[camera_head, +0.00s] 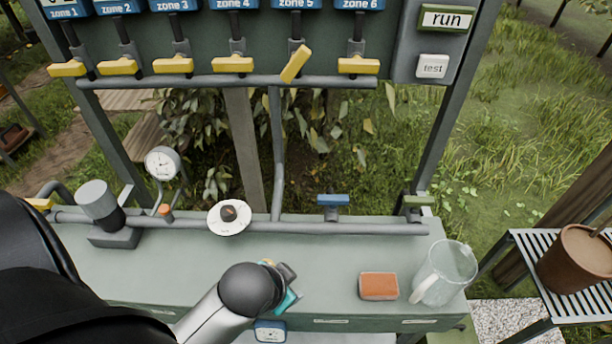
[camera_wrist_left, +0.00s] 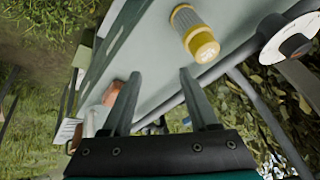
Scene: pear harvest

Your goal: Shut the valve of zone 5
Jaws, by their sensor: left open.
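The zone 5 valve has a yellow handle (camera_head: 295,63) under the blue zone 5 label (camera_head: 297,4) in the head view. That handle is tilted diagonally, while the other yellow handles lie level. My left gripper (camera_head: 287,287) is low over the front of the bench, well below the valve and apart from it. Its fingers are partly hidden by my wrist in the head view. In the left wrist view the two fingers (camera_wrist_left: 160,78) stand apart with nothing gripped between them. The valve cannot be made out in the left wrist view. My right gripper does not show.
The bench (camera_head: 340,255) holds an orange block (camera_head: 379,286) and a glass jug (camera_head: 446,272). A pipe with a blue handle (camera_head: 333,200) crosses its back. A gauge (camera_head: 162,163) stands left. A yellow-capped cylinder (camera_wrist_left: 200,40) is near my fingers in the wrist view.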

